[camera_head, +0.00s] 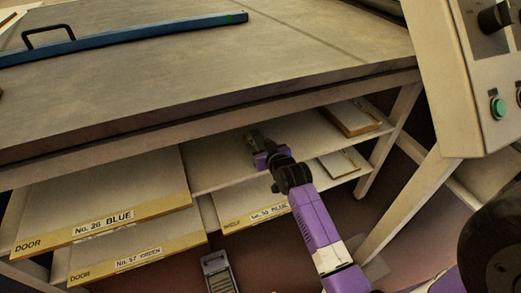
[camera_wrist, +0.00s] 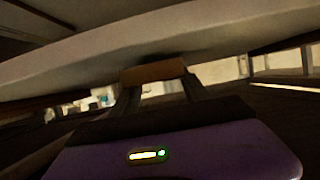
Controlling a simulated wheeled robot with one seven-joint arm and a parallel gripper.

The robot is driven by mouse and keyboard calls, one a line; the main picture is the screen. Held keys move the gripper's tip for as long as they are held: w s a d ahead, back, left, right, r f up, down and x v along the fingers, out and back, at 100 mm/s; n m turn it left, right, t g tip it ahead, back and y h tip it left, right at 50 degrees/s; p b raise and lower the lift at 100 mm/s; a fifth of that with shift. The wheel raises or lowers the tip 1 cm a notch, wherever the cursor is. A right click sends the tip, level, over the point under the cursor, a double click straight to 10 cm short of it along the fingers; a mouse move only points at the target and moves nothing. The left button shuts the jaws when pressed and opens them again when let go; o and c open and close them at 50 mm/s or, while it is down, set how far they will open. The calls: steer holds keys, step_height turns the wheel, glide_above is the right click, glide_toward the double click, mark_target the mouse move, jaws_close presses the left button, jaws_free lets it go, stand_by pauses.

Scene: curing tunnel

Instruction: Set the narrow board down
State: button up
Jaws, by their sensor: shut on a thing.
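My gripper (camera_head: 256,143) is under the front edge of the worktable, at the upper rack shelf (camera_head: 222,172). In the wrist view, my gripper (camera_wrist: 153,84) is shut on a tan piece, which I take to be the narrow board (camera_wrist: 151,71). Only its short tan edge shows clearly between the fingertips. A broad pale surface runs across just beyond and above the fingers; I cannot tell whether it is part of the board or of the rack. In the head view the held board cannot be made out, and its contact with the shelf cannot be seen.
Boards labelled No. 26 Blue (camera_head: 105,196) and No. 57 Green (camera_head: 140,252) lie left of my arm. Another labelled board (camera_head: 240,212) lies below the gripper. Smaller boards (camera_head: 349,117) lie at right. The tabletop (camera_head: 250,55) overhangs the shelf. A control box (camera_head: 465,75) stands right.

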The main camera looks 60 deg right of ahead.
steer(key=shift+f, duration=0.35)
steer(key=shift+f, duration=0.2)
steer(key=o, duration=1.4)
steer(key=shift+r, duration=0.1)
